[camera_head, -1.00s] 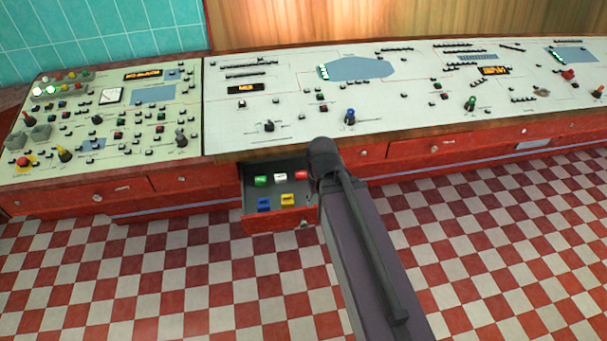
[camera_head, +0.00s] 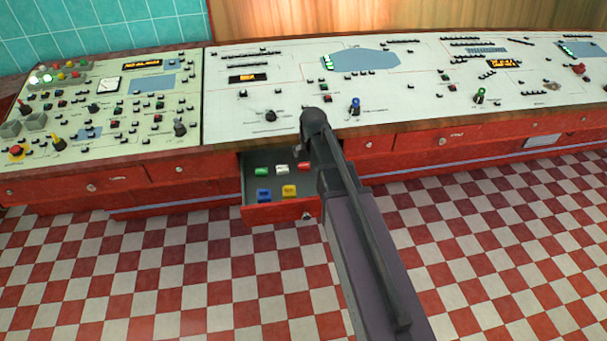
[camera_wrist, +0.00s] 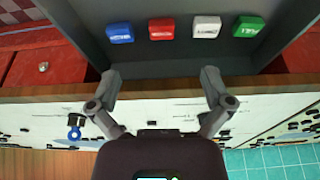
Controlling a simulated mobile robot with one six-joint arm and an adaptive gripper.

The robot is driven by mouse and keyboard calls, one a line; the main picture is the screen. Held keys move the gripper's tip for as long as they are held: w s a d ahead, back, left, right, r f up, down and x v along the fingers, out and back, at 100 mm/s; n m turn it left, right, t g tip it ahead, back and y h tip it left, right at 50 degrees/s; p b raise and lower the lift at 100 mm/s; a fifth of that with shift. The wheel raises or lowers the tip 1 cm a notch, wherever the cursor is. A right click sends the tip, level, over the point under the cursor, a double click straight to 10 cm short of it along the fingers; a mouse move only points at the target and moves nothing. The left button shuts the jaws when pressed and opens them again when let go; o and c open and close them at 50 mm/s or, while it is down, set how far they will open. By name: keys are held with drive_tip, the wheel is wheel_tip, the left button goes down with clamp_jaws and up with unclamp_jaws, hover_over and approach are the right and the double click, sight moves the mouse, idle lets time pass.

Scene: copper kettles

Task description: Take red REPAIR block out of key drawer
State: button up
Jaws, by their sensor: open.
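The key drawer (camera_head: 262,214) stands open under the console. In the wrist view the red block (camera_wrist: 161,28) lies between a blue block (camera_wrist: 120,32) and a white block (camera_wrist: 206,27), with a green block (camera_wrist: 247,27) at the right end. My gripper (camera_wrist: 160,77) is open and empty. Its fingers are spread apart, below the row of blocks in the picture and not around the red block. The lettering on the red block is too small to read surely.
Another blue block (camera_head: 264,195) and a yellow block (camera_head: 289,190) lie nearer the drawer front. The console top (camera_head: 255,125), with knobs and buttons, overhangs the drawer's back. Closed red drawers flank it. The checkered floor (camera_head: 150,290) in front is clear.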

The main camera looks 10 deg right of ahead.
drive_tip(key=w, duration=0.3)
drive_tip(key=shift+f+t, duration=0.3)
drive_tip(key=shift+t, duration=0.1)
drive_tip(key=b, duration=0.8)
hover_over(304, 166)
drive_tip(key=s, duration=0.2)
wheel_tip(304, 166, down, 8)
drive_tip(key=shift+w, duration=0.1)
drive_tip(key=shift+f, duration=0.1)
drive_tip(key=shift+b+x, duration=2.5)
drive_tip(key=shift+b, duration=0.1)
drive_tip(key=c, duration=1.1)
